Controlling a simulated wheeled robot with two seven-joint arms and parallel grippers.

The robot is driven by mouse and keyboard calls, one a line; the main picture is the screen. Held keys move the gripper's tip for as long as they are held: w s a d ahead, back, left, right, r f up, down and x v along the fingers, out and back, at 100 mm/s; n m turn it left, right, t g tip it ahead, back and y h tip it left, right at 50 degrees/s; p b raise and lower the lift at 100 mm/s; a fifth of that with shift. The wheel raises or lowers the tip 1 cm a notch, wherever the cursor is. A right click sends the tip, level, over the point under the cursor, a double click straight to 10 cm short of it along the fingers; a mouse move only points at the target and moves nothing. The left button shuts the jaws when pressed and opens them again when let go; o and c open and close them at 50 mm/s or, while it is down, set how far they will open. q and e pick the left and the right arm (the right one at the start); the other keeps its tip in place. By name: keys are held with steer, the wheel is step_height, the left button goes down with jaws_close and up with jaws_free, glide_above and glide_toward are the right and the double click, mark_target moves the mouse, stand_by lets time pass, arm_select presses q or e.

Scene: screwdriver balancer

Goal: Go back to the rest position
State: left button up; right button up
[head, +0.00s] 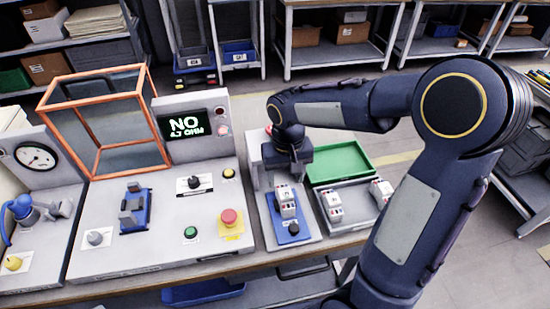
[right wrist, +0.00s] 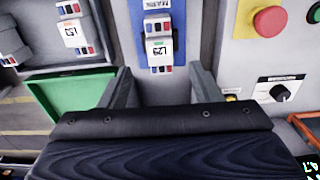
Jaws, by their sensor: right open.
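My right gripper (head: 293,160) hangs over the far end of the small station with a blue fixture (head: 276,222). In the right wrist view its two fingers (right wrist: 160,72) are spread apart with nothing held between them. A white block with dark and red terminals (head: 287,203) sits in the blue fixture; it also shows in the right wrist view (right wrist: 160,50), just beyond the fingertips, apart from them. Its label seems to read L29. My left gripper is not in view.
A grey tray (head: 352,221) with white blocks (head: 332,206) and a green tray (head: 340,162) lie to the right. The test panel's screen (head: 185,124) reads NO, 4.7 OHM. A red button (head: 230,218) and an orange-framed guard (head: 98,115) stand left.

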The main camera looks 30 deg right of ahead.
steer(key=shift+s+r, duration=0.2)
steer(key=shift+r, duration=0.05)
steer(key=s+a+r+t+y, duration=0.2)
steer(key=s+r, duration=0.1)
steer(key=s, duration=0.5)
steer(key=s+a+r+n+t+y, duration=0.1)
steer(key=s+a+r+t, duration=0.1)
steer(key=s, duration=0.6)
steer(key=shift+s+r+t+y, duration=0.3)
steer(key=shift+r+t+y, duration=0.1)
steer(key=shift+t, duration=0.4)
